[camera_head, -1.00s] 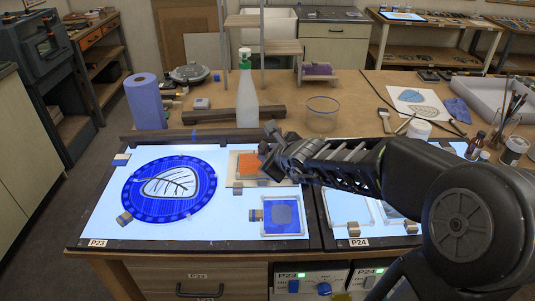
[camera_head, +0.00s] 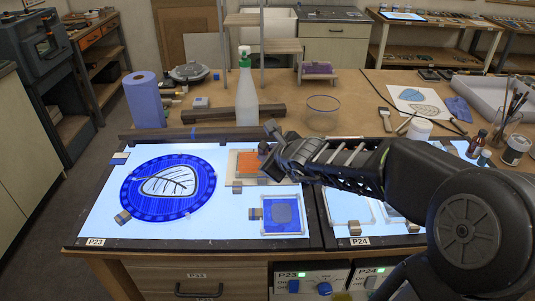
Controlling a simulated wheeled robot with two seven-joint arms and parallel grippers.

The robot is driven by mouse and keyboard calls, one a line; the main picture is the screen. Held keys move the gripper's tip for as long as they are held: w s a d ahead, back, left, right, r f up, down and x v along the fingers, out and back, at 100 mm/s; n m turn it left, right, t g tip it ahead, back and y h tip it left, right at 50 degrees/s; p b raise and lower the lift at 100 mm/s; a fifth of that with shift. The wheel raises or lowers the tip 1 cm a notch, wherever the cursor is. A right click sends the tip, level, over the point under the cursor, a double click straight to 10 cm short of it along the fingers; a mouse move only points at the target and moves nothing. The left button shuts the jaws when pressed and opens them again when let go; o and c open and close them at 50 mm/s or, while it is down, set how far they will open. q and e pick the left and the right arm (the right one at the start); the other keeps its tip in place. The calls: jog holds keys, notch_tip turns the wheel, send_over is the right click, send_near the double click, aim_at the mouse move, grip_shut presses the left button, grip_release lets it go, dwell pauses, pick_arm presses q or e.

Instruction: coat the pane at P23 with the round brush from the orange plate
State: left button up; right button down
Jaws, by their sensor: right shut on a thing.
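The round pane (camera_head: 168,211) lies on the lit panel labelled P23 (camera_head: 95,242). It is blue, with a darker patterned rim and a pale leaf drawing. The orange plate (camera_head: 247,162) lies on a light board at the right of that panel. My right gripper (camera_head: 268,150) is over the right edge of the orange plate, its fingers small and dark. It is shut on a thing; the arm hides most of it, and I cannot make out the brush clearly. My left gripper is out of view.
A blue square sample (camera_head: 284,215) lies in front of the orange plate. The P24 panel (camera_head: 345,206) is partly under my right arm. A spray bottle (camera_head: 246,100), a blue roll (camera_head: 145,100) and a glass bowl (camera_head: 322,113) stand behind the panels.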

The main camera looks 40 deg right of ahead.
jog(key=shift+f, duration=0.2)
dwell(0.6)
jog(key=shift+s+d+p, duration=0.85)
jog(key=shift+d+p, duration=0.1)
jog(key=shift+d, duration=0.2)
jog(key=shift+s+d+p, duration=0.85)
jog(key=shift+d+p, duration=0.25)
